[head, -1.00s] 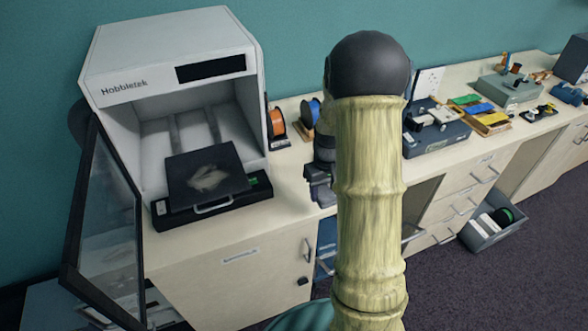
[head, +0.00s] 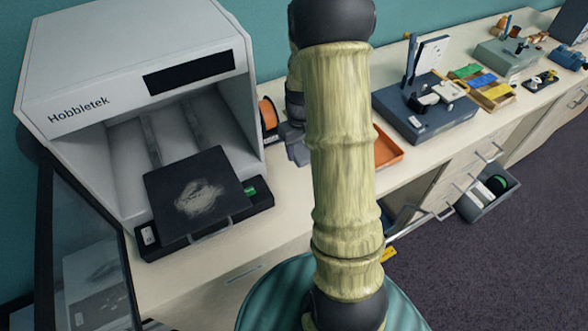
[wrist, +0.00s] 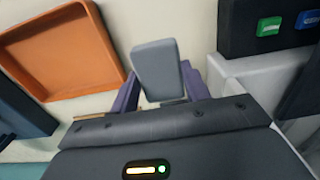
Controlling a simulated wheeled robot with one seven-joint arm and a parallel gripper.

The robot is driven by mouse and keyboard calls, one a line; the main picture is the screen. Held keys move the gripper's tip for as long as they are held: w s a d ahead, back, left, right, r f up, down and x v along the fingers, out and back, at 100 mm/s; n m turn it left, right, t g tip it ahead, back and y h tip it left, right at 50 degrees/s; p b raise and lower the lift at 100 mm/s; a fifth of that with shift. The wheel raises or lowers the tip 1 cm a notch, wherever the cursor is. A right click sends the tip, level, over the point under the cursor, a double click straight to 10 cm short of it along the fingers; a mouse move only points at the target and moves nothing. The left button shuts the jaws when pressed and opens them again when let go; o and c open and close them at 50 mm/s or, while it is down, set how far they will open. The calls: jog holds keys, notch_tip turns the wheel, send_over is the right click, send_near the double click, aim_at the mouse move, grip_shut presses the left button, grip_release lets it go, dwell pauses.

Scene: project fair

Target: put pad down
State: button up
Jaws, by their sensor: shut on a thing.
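A grey block-shaped pad (wrist: 155,65) is between the purple-grey fingers of my gripper (wrist: 160,88) in the wrist view. The fingers are shut on it, above the pale bench top. In the head view my gripper (head: 296,143) is mostly hidden behind my arm, between the printer and the orange tray. The pad cannot be made out clearly there. The printer (head: 195,95) stands open at left. Its dark build plate (head: 160,182) bears a whitish smear.
An orange tray (head: 388,147) lies on the bench (head: 285,210) right of my arm; it also shows in the wrist view (wrist: 60,50). The printer's door (head: 85,240) hangs open. A blue-grey device (head: 425,118) stands farther right.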

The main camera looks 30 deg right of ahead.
jog(key=shift+w, duration=0.1)
jog(key=p, duration=0.1)
send_over(300, 178)
jog(key=shift+w+f, duration=0.1)
jog(key=shift+f, duration=2.75)
jog(key=shift+f, duration=0.1)
jog(key=shift+f+p, duration=0.45)
jog(key=shift+f, duration=1.55)
jog(key=shift+f, duration=0.2)
jog(key=o, duration=1)
jog(key=shift+o, duration=0.2)
